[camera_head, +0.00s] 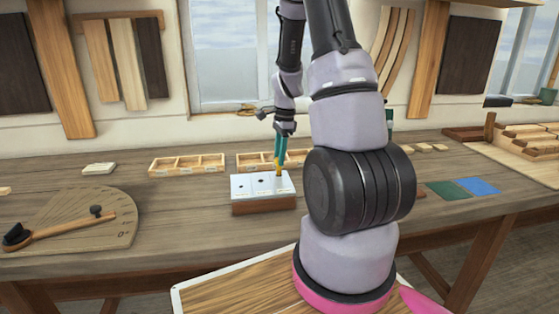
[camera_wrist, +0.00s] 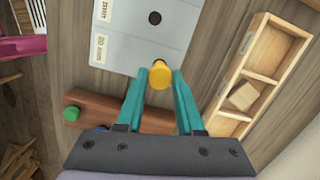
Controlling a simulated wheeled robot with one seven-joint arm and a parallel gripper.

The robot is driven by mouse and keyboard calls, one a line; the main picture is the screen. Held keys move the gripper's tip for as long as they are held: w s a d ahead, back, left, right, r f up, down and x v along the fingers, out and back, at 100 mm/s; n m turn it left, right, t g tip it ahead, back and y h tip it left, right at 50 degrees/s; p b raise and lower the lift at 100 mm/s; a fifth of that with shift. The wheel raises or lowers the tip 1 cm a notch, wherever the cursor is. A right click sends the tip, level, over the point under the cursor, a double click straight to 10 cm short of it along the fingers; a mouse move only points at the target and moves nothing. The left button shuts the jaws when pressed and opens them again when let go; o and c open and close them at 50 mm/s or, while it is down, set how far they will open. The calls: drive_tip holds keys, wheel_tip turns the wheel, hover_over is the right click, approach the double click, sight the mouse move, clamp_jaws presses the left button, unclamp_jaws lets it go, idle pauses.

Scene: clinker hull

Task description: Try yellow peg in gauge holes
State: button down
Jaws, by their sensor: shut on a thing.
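The yellow peg (camera_wrist: 159,75) is held between the teal fingertips of my gripper (camera_wrist: 160,82). In the head view the yellow peg (camera_head: 278,167) stands roughly upright at the right end of the gauge, below my gripper (camera_head: 281,150). The gauge (camera_head: 250,190) is a pale plate on a wooden block, with dark holes left of the peg. In the wrist view the gauge plate (camera_wrist: 180,35) shows one open hole and a "20 mm" label. The peg covers the plate near its edge; I cannot tell whether its lower end is in a hole or above it.
A wooden rack (camera_wrist: 98,108) with a green peg (camera_wrist: 71,113) and a blue peg lies near the gauge. A compartment tray (camera_wrist: 272,50) holds a small wooden block (camera_wrist: 243,96). A protractor board (camera_head: 75,225) lies on the bench at left. Bench between is clear.

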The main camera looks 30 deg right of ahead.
drive_tip(key=shift+r, duration=1.35)
